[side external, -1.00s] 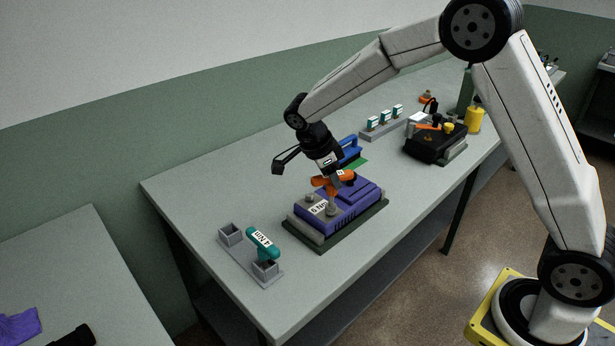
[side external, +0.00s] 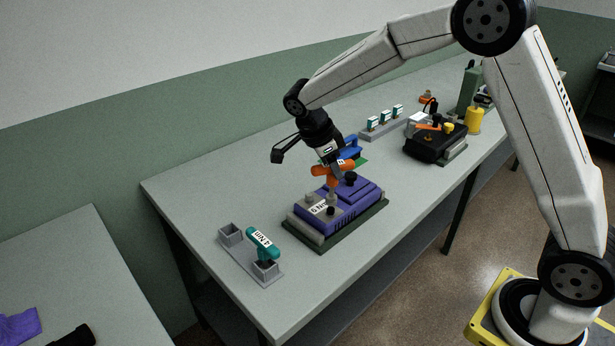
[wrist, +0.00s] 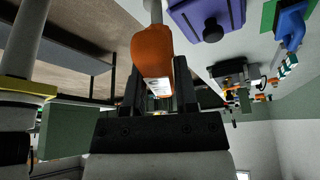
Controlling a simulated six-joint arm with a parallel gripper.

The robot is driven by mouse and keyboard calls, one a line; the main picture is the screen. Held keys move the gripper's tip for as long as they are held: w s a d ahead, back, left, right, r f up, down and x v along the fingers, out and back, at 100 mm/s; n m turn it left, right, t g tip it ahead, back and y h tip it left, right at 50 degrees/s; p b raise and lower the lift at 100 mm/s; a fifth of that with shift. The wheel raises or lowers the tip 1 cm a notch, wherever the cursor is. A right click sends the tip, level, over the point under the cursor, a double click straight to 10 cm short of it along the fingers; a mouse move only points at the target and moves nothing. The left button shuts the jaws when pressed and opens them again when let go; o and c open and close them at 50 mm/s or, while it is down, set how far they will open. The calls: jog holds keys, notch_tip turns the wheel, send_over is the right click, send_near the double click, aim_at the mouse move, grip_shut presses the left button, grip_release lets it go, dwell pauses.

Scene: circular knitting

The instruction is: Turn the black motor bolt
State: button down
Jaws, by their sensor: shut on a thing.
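My gripper (side external: 335,166) is shut on the orange handle (side external: 322,171) of a tool, above the purple motor unit (side external: 345,213). In the wrist view the handle (wrist: 152,52) sits between the two dark fingers (wrist: 158,85), with a white label on it. A grey shaft (side external: 333,188) points down from the handle; I cannot tell whether its tip touches anything. A black round knob (side external: 351,179) stands on the motor unit, right of the shaft. It also shows in the wrist view (wrist: 212,31), apart from the tool. It may be the black motor bolt.
A teal-handled tool (side external: 262,244) rests in a grey holder (side external: 230,235) at the front left. Behind the motor unit are a blue item (side external: 352,147) and small teal-and-white blocks (side external: 385,117). A black device (side external: 430,142) stands further right.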

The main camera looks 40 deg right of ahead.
jog(key=shift+r, duration=1.1)
